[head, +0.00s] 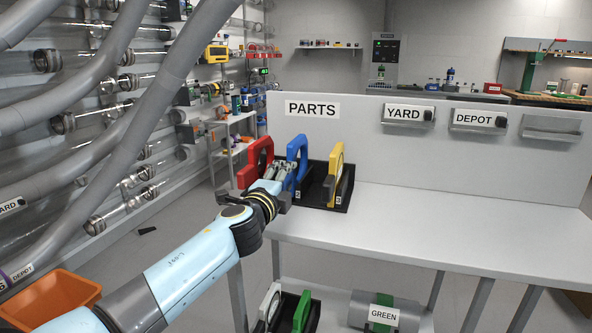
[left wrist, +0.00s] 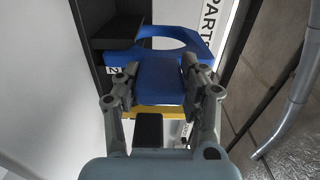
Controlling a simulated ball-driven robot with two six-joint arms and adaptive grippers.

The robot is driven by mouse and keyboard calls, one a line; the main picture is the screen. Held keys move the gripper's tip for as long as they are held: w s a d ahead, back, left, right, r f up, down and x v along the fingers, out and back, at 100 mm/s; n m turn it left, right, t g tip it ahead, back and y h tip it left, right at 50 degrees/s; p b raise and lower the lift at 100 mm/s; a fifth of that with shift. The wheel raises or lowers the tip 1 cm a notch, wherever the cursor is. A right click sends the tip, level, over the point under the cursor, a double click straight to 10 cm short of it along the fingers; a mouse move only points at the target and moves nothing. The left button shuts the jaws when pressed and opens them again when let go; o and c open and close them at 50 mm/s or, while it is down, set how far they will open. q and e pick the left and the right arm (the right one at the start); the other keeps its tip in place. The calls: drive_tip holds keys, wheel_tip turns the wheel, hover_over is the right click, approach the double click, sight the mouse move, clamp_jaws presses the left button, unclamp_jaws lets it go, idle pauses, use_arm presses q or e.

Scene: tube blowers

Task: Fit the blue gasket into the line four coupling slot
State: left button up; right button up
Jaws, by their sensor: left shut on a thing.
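The blue gasket (head: 302,149) is an upright ring-like piece at the black parts rack (head: 336,207) on the table, between a red gasket and a yellow one. My left gripper (head: 283,170) reaches it from the front left and is shut on it. In the left wrist view the blue gasket (left wrist: 172,84) has its solid tab between the fingers of my left gripper (left wrist: 157,82), with its ring opening beyond. I cannot tell whether its lower edge still sits in the rack. My right gripper is not in view. I cannot make out the line four coupling slot.
The red gasket (head: 257,160) and yellow gasket (head: 336,172) stand close on either side. A panel (head: 350,145) marked PARTS, YARD and DEPOT rises behind. The table right of the rack is clear. Grey pipes hang at left; an orange bin (head: 55,298) stands below.

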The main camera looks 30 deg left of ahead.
use_arm(q)
drive_tip(key=shift+s, duration=0.2)
drive_tip(key=shift+v, duration=1.3)
drive_tip(key=shift+s+d, duration=0.15)
drive_tip(key=shift+s, duration=0.3)
drive_tip(key=v, duration=0.7)
drive_tip(key=shift+d, duration=0.1)
